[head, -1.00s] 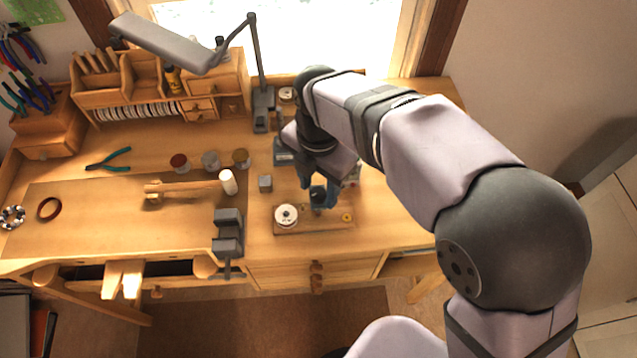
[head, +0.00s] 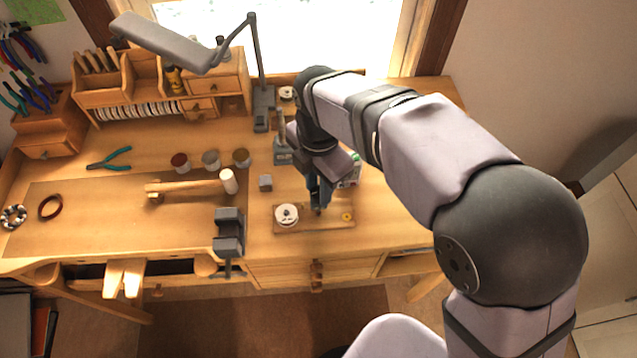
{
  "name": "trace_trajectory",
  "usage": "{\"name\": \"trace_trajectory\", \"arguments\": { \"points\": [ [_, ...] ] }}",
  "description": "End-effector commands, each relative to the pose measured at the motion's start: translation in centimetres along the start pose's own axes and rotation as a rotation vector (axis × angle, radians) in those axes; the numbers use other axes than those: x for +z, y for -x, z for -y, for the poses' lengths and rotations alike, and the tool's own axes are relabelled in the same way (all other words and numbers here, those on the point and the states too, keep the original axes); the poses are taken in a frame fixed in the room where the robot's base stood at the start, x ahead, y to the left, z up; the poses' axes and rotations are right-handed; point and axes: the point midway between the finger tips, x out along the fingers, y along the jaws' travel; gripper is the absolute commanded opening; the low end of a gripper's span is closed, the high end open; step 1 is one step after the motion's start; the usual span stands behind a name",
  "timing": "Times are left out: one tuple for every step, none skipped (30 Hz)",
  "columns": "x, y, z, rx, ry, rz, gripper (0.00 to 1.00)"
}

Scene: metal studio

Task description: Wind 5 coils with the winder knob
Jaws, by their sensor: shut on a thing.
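The winder is a small wooden board (head: 300,229) near the front edge of the bench. A white round spool or disc (head: 287,214) sits at its left end, and a small yellow piece (head: 347,216) is at its right end. My gripper (head: 318,205) points down over the middle of the board, between the white disc and the yellow piece. It is shut on the winder knob, which is mostly hidden by the fingers. The wire and any coils are too small to make out.
A grey vise (head: 229,232) stands left of the board. A lamp (head: 262,107) stands behind.

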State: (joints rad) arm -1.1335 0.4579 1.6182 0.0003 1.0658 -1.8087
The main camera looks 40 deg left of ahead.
Motion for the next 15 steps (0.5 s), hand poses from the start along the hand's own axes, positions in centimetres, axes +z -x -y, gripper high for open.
{"name": "trace_trajectory", "arguments": {
  "points": [
    [0.05,0.13,0.02,0.000,-0.038,0.001,0.03],
    [0.05,0.13,0.02,0.000,-0.063,0.001,0.03],
    [0.05,0.13,0.03,0.000,-0.099,0.001,0.03],
    [0.05,0.13,0.03,0.000,-0.126,0.001,0.03],
    [0.05,0.13,0.04,0.000,-0.154,0.001,0.03],
    [0.05,0.13,0.04,-0.001,-0.192,0.001,0.03],
    [0.05,0.13,0.05,-0.001,-0.221,0.001,0.03],
    [0.06,0.13,0.06,-0.001,-0.249,0.001,0.03],
    [0.06,0.13,0.06,-0.001,-0.288,0.001,0.03],
    [0.05,0.13,0.06,-0.001,-0.316,0.001,0.03],
    [0.06,0.13,0.06,-0.001,-0.344,0.001,0.03],
    [0.06,0.13,0.06,-0.001,-0.383,0.001,0.03],
    [0.06,0.13,0.06,-0.001,-0.411,0.001,0.03],
    [0.06,0.13,0.06,0.000,-0.439,0.001,0.03],
    [0.06,0.13,0.06,0.000,-0.478,0.001,0.03]
  ]
}}
